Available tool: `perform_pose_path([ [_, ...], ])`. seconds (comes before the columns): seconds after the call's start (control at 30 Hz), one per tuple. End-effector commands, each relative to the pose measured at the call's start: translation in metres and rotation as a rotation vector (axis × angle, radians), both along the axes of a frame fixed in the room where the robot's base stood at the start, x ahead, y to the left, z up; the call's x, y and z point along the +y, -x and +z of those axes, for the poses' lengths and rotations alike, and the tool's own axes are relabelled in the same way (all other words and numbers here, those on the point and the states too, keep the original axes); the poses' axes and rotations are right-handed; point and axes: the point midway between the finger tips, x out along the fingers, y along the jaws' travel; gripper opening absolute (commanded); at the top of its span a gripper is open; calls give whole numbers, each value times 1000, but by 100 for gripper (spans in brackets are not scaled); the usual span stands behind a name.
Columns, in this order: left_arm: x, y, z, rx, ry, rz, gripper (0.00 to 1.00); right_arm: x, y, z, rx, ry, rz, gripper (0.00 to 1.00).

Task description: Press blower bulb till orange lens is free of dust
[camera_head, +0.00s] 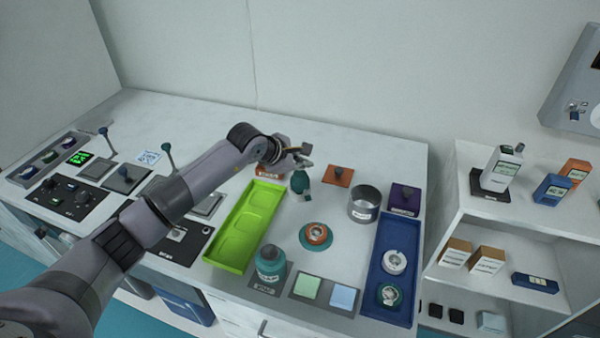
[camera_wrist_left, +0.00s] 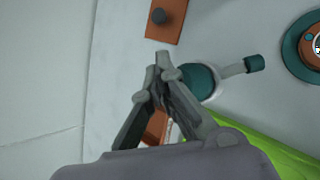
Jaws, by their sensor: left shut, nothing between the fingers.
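The orange lens (camera_head: 317,234) sits on a teal round base on the table, right of the green tray; its edge also shows in the left wrist view (camera_wrist_left: 311,45). Whether dust lies on it is too small to tell. The teal blower bulb (camera_head: 299,182) stands at the tray's far right corner. In the left wrist view the bulb (camera_wrist_left: 199,82) has a pale neck and teal tip pointing toward the lens. My left gripper (camera_head: 304,158) is shut and empty, its fingertips (camera_wrist_left: 165,62) close above or beside the bulb; contact is unclear. My right gripper is out of view.
A lime green tray (camera_head: 273,189) lies left of the lens. An orange plate with a dark knob (camera_head: 338,175), a metal cup (camera_head: 364,203) and a blue tray (camera_head: 375,285) stand to the right. A teal bottle (camera_head: 270,263) stands in front. Table between lens and cup is clear.

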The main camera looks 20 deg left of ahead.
Motion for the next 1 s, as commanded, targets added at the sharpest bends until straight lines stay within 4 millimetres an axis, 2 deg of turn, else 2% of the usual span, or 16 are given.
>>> perform_pose_path([
  [0.57,0,0,49,-3,1,-1,0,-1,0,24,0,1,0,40],
  [1.0,0,0,50,-1,1,0,0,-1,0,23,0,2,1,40],
])
